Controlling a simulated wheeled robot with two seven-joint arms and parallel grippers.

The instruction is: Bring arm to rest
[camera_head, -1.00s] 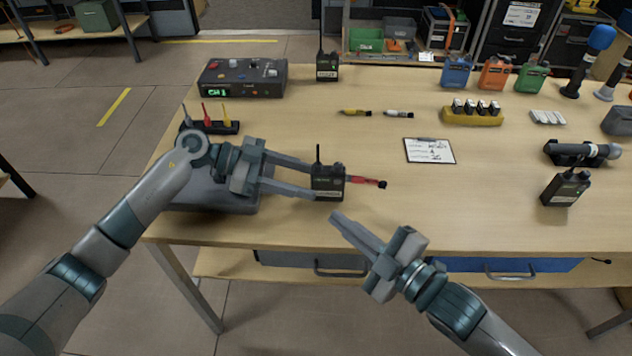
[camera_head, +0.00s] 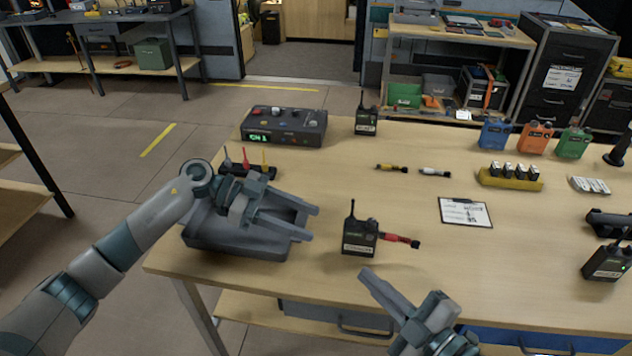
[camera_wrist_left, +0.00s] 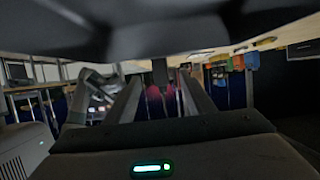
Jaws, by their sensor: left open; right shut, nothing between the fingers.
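My left gripper (camera_head: 306,222) is open and empty over the right part of a grey tray (camera_head: 236,243) at the table's left end. A black radio (camera_head: 359,237) with an antenna stands upright to the right of its fingertips, apart from them. A red-banded marker (camera_head: 398,239) lies just right of that radio. My right gripper (camera_head: 372,281) is shut and empty near the table's front edge, below the radio. In the left wrist view the left fingers (camera_wrist_left: 158,100) reach forward, with a dark surface across the top; the scene there is dim.
A control box (camera_head: 284,127) and another radio (camera_head: 366,122) stand at the back. Small coloured plugs in a rack (camera_head: 247,169) stand behind the tray. A clipboard (camera_head: 465,212) lies mid-table, with free tabletop around it. A black radio (camera_head: 607,262) is at the right.

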